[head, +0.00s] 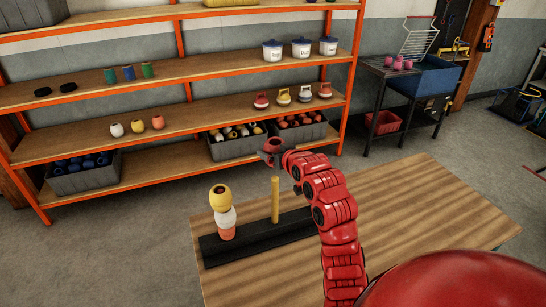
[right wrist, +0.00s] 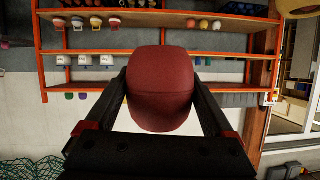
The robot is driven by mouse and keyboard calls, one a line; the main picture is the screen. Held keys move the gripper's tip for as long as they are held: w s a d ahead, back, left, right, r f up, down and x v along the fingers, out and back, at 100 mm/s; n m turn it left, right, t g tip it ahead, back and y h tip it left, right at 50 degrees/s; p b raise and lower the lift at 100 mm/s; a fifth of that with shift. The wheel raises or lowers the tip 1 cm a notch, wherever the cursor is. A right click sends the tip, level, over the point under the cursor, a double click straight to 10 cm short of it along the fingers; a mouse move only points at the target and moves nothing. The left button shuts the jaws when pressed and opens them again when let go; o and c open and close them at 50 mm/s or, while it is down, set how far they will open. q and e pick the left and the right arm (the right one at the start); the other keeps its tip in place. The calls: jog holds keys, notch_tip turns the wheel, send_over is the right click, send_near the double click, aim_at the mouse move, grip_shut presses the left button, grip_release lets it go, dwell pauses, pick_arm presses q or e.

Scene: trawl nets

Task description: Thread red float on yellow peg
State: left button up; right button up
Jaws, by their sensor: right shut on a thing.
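The red float (head: 273,144) is a dark red, rounded piece held between the fingers of my right gripper (head: 269,157). In the right wrist view the float (right wrist: 162,88) fills the space between the two black fingers of the gripper (right wrist: 163,95). The yellow peg (head: 275,200) stands upright and bare on a black base (head: 250,237) on the table. In the head view the float appears above the peg's tip, with a gap between them; its depth relative to the peg is hard to tell. My left gripper is not in view.
Yellow, white and orange floats (head: 222,197) are stacked on the left of the same base. The wooden table (head: 430,215) is clear on the right. Orange-framed shelves (head: 190,133) with floats, pots and grey bins stand behind. A blue sink (head: 430,78) is at the back right.

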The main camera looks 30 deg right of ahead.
send_over(277, 180)
jog(key=w, duration=0.2)
jog(key=shift+s+f+b, duration=0.2)
jog(key=shift+f+b, duration=0.25)
jog(key=shift+f, duration=1.75)
jog(key=shift+d+f+b, duration=0.1)
jog(key=shift+f+b, duration=1.85)
jog(key=shift+f, duration=1.2)
jog(key=o, duration=1.3)
jog(key=shift+o, duration=0.2)
jog(key=shift+s, duration=0.1)
jog(key=p+v, duration=0.9)
jog(key=v, duration=0.8)
jog(key=shift+r+p, duration=0.15)
jog(key=shift+p, duration=0.2)
